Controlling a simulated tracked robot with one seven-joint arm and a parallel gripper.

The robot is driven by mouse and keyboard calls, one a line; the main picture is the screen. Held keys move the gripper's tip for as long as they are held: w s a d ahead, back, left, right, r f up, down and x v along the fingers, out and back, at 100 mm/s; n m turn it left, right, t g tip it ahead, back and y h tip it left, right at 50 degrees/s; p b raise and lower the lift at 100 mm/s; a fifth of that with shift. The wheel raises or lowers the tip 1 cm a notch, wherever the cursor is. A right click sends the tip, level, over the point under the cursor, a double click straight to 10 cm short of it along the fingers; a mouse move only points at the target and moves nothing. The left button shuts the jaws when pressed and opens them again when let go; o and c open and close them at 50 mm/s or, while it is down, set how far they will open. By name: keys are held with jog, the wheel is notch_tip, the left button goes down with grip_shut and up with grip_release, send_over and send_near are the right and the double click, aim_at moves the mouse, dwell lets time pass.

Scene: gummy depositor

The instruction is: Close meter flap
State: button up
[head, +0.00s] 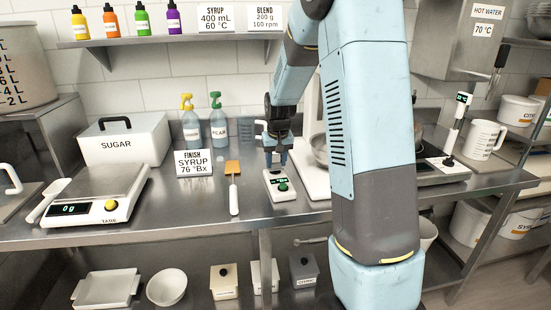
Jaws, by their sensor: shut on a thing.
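Left of the meter are an orange spatula (233,188), a syrup sign (194,163), two spray bottles (218,126), a sugar box (125,143) and a scale (97,193). My arm hides part of the right counter.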

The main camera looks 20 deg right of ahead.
jog(key=shift+s+a+f+t, duration=0.1)
jog(key=shift+s+f+t, duration=0.3)
jog(key=shift+t, duration=0.4)
jog(key=shift+s+f+t, duration=0.3)
jog(key=shift+f+t, duration=0.05)
jog(key=shift+t, duration=0.45)
jog(key=o, duration=1.1)
jog(key=shift+c, duration=0.2)
jog(key=shift+r, duration=0.1)
jog(key=v, duration=1.3)
jog(key=shift+a+r, duration=0.2)
jog(key=shift+a, duration=0.05)
jog(key=shift+s, duration=0.15)
